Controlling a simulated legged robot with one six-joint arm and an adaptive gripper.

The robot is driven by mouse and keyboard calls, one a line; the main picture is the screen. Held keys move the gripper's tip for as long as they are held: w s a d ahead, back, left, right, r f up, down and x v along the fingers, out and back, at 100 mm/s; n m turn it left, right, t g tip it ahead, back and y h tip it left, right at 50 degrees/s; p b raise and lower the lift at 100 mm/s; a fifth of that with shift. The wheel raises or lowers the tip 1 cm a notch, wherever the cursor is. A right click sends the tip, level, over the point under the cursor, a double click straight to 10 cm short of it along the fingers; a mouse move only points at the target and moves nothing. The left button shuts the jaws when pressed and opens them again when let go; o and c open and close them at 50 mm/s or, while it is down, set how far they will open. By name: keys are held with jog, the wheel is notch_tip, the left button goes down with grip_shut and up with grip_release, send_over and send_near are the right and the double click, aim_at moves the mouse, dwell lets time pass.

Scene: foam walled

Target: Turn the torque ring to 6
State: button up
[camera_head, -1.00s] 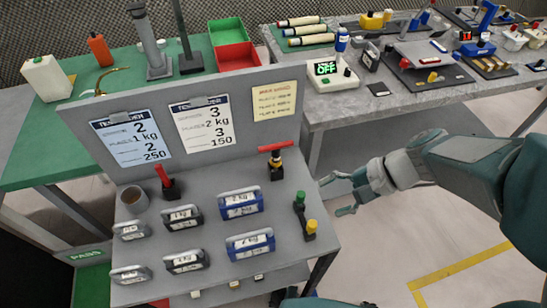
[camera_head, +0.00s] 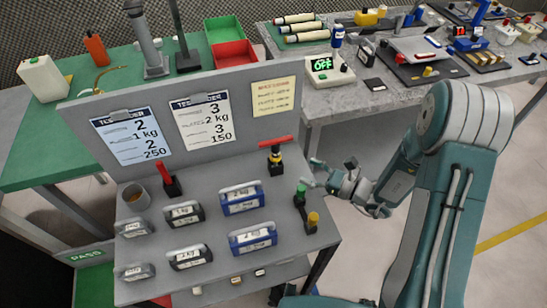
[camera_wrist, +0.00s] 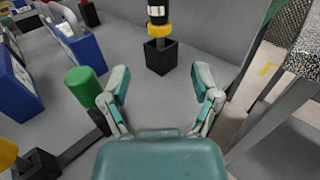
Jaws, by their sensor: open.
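The T-handled tool (camera_head: 277,153) has a red crossbar, a black body and a yellow ring; it stands upright in a black holder at the back right of the grey bench. The wrist view shows its yellow ring (camera_wrist: 159,30) below a black section with a white marking too small to read. My gripper (camera_wrist: 160,76) is open and empty, with the ring and holder ahead between its fingers and apart from them. In the head view my gripper (camera_head: 333,172) is at the bench's right edge, right of the tool. The red handle is outside the wrist view.
A green-topped post (camera_head: 301,188) stands close left of my gripper, also as a green cylinder (camera_wrist: 86,86). A yellow-topped post (camera_head: 313,220) stands nearer. Blue weights (camera_head: 242,198) lie left. A panel with order cards (camera_head: 203,122) rises behind the bench.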

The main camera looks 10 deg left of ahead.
aim_at(275, 156)
jog(key=x, duration=1)
jog(key=shift+a, duration=0.25)
grip_shut()
